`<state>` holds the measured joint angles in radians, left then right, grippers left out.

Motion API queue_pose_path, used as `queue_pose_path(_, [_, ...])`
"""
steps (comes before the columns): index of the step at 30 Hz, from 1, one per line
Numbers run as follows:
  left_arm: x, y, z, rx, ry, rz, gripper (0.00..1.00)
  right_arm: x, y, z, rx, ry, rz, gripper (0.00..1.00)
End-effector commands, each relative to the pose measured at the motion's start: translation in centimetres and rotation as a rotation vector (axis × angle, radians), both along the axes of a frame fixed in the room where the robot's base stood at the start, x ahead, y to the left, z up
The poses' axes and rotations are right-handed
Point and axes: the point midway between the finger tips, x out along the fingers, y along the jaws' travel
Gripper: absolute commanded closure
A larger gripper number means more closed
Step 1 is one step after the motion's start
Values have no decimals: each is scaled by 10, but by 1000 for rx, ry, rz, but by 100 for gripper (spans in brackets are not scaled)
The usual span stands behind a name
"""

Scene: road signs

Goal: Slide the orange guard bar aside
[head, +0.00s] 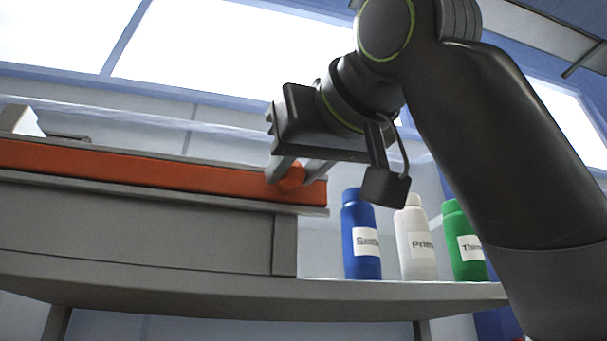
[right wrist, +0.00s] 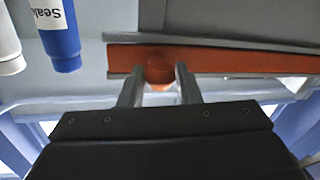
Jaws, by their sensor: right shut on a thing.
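The orange guard bar (head: 140,172) lies level along a grey rail at the left of the head view, with its right end near the rail's end. It also shows in the right wrist view (right wrist: 230,62). A round orange knob (head: 291,180) stands out near the bar's right end. My right gripper (head: 299,172) is shut on this knob, with one finger on each side of it; the right wrist view shows the knob (right wrist: 159,70) between the fingers. My left gripper is in neither view.
A blue bottle (head: 358,225), a white bottle (head: 411,240) and a green bottle (head: 460,235) stand on the grey shelf (head: 400,291) right of the rail. A grey box front (head: 130,228) lies below the bar. Bright windows are behind.

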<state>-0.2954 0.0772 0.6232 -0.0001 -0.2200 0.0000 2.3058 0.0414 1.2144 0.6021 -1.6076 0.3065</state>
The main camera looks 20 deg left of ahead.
Motion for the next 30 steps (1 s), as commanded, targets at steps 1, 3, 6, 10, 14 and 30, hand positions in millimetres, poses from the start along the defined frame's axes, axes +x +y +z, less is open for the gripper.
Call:
queue_pose_path(1, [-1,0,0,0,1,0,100,-1,1,1,2,-3,5,100])
queue_pose_path(3, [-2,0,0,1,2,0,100,-2,1,1,1,-4,5,100])
queue_pose_path(6, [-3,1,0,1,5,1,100,-2,1,1,1,-4,5,65])
queue_pose_path(10, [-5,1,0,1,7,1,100,-1,1,0,1,-2,4,49])
queue_pose_path(14, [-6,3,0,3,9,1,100,-1,0,0,0,-2,2,49])
queue_pose_path(30, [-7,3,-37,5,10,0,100,-47,-49,-4,4,-8,1,49])
